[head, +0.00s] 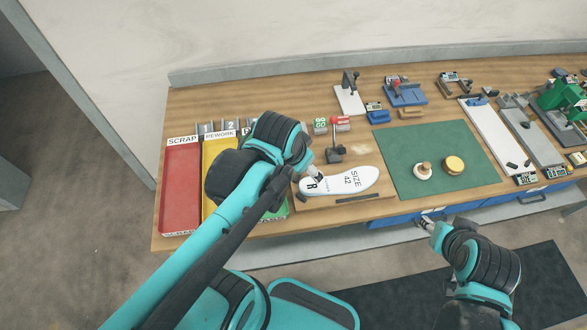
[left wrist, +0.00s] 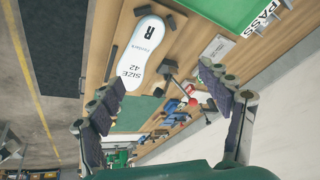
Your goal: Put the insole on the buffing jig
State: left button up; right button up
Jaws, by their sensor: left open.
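The white insole (head: 352,181), printed "SIZE 42" and "R", lies on a light wooden board, likely the buffing jig (head: 318,205). The board carries dark stop strips and a clamp (head: 336,153) with a red handle stands behind the insole. The insole also shows in the left wrist view (left wrist: 141,50), apart from the fingers. My left gripper (head: 315,173) is over the insole's "R" end and hides part of it; in the left wrist view its fingers (left wrist: 165,105) are spread and empty. My right gripper (head: 427,223) hangs off the table's front edge; its jaws are too small to read.
A red SCRAP tray (head: 181,185) and a yellow REWORK tray (head: 212,150) stand at the left. A green mat (head: 440,150) with two round knobbed pieces lies right of the board. Several tools and fixtures line the back and right. Blue drawers (head: 480,209) sit under the front edge.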

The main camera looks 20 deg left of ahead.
pick_arm(q)
jog(key=s+n+t, duration=0.1)
jog(key=n, duration=0.1)
jog(key=s+a+n+t, duration=0.1)
jog(key=shift+s+a+n, duration=0.1)
jog(key=shift+s+n, duration=0.3)
notch_tip(320, 180, down, 5)
jog(key=b, duration=0.5)
jog(key=shift+f, duration=0.1)
dwell(0.4)
